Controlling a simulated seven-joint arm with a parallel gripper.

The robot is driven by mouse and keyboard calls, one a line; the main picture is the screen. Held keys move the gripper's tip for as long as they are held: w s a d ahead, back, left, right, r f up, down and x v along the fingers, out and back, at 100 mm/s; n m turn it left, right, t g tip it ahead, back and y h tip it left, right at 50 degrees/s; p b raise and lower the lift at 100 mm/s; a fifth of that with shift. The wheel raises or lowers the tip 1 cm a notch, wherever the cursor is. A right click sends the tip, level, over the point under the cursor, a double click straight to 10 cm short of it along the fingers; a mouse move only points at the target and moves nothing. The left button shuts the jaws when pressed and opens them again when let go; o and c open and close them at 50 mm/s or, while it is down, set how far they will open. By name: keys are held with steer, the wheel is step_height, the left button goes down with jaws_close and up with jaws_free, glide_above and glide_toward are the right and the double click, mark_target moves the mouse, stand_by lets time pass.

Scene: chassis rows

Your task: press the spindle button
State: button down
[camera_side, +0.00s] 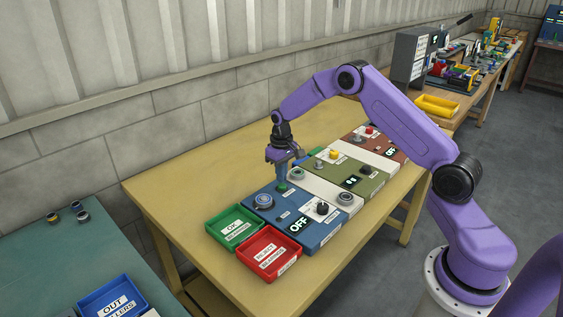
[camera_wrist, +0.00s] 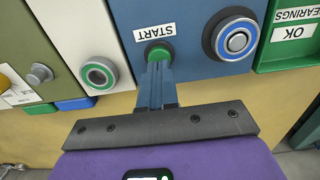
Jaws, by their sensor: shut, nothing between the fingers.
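A green round button (camera_wrist: 157,50) labelled START sits on the blue chassis panel (camera_wrist: 190,62). It also shows in the side view (camera_side: 282,188). No label reading "spindle" can be made out. My gripper (camera_wrist: 158,68) is shut and empty, with its blue fingertips at the near edge of the green button in the wrist view, partly covering it. In the side view my gripper (camera_side: 282,180) points down right above the button. I cannot tell whether the tips touch it. The display (camera_side: 299,224) on the blue panel reads OFF.
A bearing with a blue ring (camera_wrist: 237,39) is beside the button; a green-ringed one (camera_wrist: 99,74) is on the pale strip. A black knob (camera_side: 322,208), green OK tray (camera_side: 235,228) and red reject tray (camera_side: 268,254) are near. An olive panel (camera_side: 372,185) lies behind.

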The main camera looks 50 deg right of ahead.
mark_target(282, 185)
steer(key=shift+f, duration=0.8)
steer(key=shift+s+f, duration=0.15)
steer(key=shift+f, duration=0.95)
step_height(282, 185, up, 15)
steer(key=shift+w, duration=0.3)
steer(key=shift+f, duration=0.1)
